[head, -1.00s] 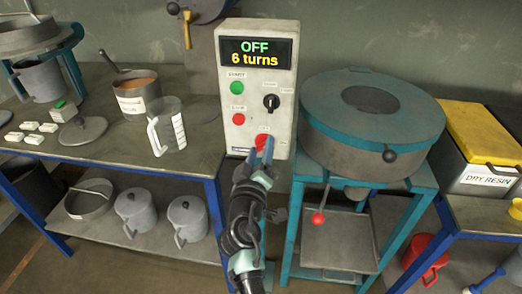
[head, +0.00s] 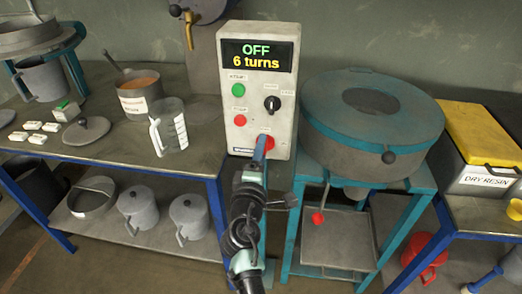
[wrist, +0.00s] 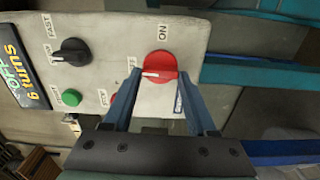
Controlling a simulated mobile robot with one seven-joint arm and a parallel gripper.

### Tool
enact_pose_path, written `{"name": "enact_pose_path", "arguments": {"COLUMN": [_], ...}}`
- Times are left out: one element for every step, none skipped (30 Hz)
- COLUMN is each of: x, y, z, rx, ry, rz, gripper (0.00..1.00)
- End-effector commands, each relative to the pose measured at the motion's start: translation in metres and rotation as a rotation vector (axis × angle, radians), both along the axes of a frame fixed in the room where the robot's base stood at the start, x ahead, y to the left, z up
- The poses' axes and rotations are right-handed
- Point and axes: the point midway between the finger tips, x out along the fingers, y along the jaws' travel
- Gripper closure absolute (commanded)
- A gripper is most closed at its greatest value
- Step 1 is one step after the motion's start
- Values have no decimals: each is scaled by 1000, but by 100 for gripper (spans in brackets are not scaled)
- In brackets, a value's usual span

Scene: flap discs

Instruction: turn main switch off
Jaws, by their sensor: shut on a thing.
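My gripper (wrist: 164,84) is shut on the red knob, one blue finger on each side. It also shows in the head view (head: 262,147), partly covering the knob. The knob's white mark points left in the wrist view, towards a partly hidden label. The "ON" label (wrist: 163,32) is above the knob there.
A black selector (wrist: 71,52), a green button (wrist: 71,97) and a red button (head: 240,120) are on the same panel. A round teal-and-grey machine (head: 350,143) stands close on the right. A clear measuring jug (head: 170,130) stands to the left.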

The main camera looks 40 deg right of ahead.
Motion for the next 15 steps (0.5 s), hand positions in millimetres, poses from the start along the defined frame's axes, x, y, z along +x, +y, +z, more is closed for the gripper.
{"name": "enact_pose_path", "arguments": {"x": [0,0,0,0,0,0,0,0,0,0,0,0,0,0,0], "y": [0,0,0,0,0,0,0,0,0,0,0,0,0,0,0], "z": [-1,-1,-1,-1,-1,-1,-1,-2,-2,-2,-2,-2,-2,-2,-2], "rx": [-7,-11,-16,-19,-22,-24,-26,-26,-28,-28,-28,-28,-28,-28,-28], "ry": [11,17,22,26,29,31,33,34,36,36,36,36,36,36,36], "rz": [0,0,0,0,0,0,0,0,0,0,0,0,0,0,0], "gripper": [98,98,98,98,98,98,98,98,98,98,98,98,98,98,98]}}
